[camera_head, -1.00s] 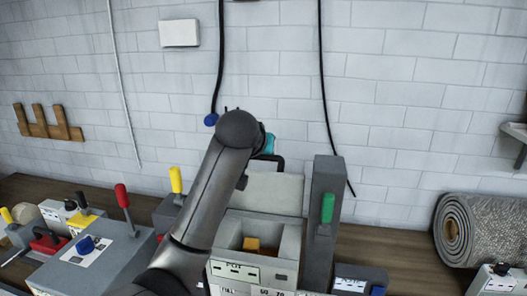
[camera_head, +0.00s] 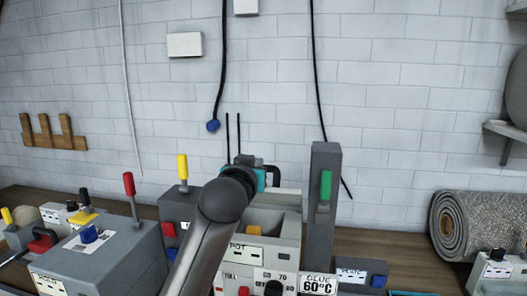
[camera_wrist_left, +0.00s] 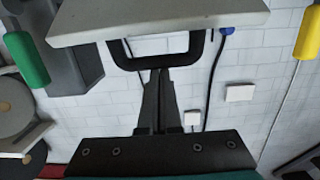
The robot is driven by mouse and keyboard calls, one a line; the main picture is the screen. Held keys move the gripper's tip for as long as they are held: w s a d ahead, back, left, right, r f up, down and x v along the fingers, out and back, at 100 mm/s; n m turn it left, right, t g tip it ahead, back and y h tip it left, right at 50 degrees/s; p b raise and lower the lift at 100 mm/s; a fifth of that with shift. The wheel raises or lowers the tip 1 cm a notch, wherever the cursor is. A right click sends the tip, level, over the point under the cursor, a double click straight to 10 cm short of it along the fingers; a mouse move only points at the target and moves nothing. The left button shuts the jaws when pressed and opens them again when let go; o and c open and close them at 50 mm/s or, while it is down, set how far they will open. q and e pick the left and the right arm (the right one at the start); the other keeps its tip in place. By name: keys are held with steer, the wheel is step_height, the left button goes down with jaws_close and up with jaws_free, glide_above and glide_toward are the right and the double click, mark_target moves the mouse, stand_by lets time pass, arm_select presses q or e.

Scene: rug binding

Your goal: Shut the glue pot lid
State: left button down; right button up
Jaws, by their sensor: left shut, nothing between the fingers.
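The glue pot (camera_head: 289,251) is a grey box marked POT, with a yellowish inside showing from above. Its pale lid (camera_head: 277,198) stands raised at the back, tilted, with a gap over the pot. The lid carries a black loop handle (camera_head: 274,172). In the left wrist view, the lid (camera_wrist_left: 160,22) spans the top, with its handle (camera_wrist_left: 197,52) below. My left gripper (camera_wrist_left: 159,75) is shut and empty, its fingertips at the handle's bar; I cannot tell whether they touch. In the head view, my wrist mostly hides its fingers. My right gripper is out of view.
A grey post with a green lever (camera_head: 325,186) stands close to the pot's right. A yellow lever (camera_head: 182,166) and a red lever (camera_head: 129,184) stand at left. A rolled rug (camera_head: 485,226) lies at right. The wall is behind.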

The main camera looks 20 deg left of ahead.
arm_select(q)
steer(key=s+d+f+t+b, duration=0.1)
steer(key=s+f+t+b, duration=0.1)
steer(key=f+b, duration=0.3)
steer(key=s+f+t+y+b, duration=0.1)
steer(key=s+f+t+b, duration=0.1)
steer(key=s+f+b, duration=0.3)
steer(key=shift+d+f+b, duration=0.4)
steer(key=shift+f+b, duration=0.3)
steer(key=shift+b, duration=0.65)
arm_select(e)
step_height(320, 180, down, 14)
arm_select(q)
steer(key=shift+f, duration=0.15)
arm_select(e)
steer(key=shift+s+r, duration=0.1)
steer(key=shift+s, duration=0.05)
